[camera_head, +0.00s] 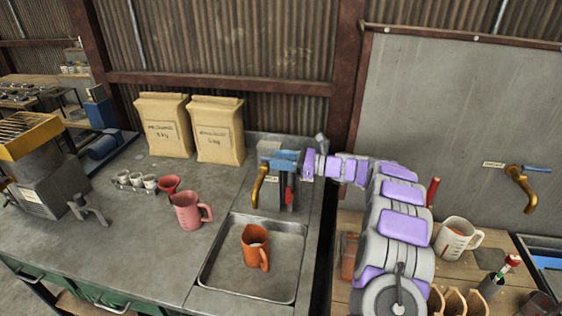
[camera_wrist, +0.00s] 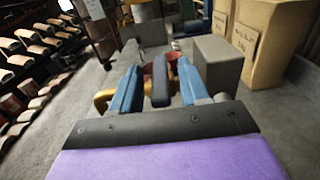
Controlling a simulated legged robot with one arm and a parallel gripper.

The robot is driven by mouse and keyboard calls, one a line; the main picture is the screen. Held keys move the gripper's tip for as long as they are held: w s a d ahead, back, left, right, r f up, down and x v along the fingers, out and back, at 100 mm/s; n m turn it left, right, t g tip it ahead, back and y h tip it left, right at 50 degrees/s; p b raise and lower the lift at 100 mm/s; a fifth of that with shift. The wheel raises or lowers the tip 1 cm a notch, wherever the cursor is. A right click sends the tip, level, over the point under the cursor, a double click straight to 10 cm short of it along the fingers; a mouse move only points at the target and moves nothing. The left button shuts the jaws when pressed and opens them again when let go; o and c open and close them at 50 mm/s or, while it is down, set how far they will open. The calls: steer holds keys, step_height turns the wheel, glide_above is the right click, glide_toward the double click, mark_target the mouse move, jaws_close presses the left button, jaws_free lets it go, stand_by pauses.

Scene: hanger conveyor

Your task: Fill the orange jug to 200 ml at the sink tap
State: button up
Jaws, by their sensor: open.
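The orange jug (camera_head: 256,247) stands upright in the sink basin (camera_head: 222,268), its handle to the lower right. I cannot tell its water level. The brass tap spout (camera_head: 260,184) curves down above and a little behind the jug; no stream shows. My gripper (camera_head: 285,160) is at the tap, behind the spout. In the wrist view my gripper (camera_wrist: 157,68) has its blue fingers apart, with a dark blue lever-like part (camera_wrist: 160,82) between them. I cannot tell whether they touch it. Brass (camera_wrist: 102,99) shows left of the fingers.
A pink jug (camera_head: 188,211), a red cup (camera_head: 168,186) and several small cups (camera_head: 136,180) stand left of the sink. Two paper sacks (camera_head: 217,131) stand behind. A second tap (camera_head: 522,187) and a white jug (camera_head: 457,239) are right of my arm. The front counter is clear.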

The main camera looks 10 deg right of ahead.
steer(key=shift+d, duration=0.2)
steer(key=shift+d, duration=0.15)
steer(key=c, duration=0.3)
jaws_close()
steer(key=shift+r, duration=0.1)
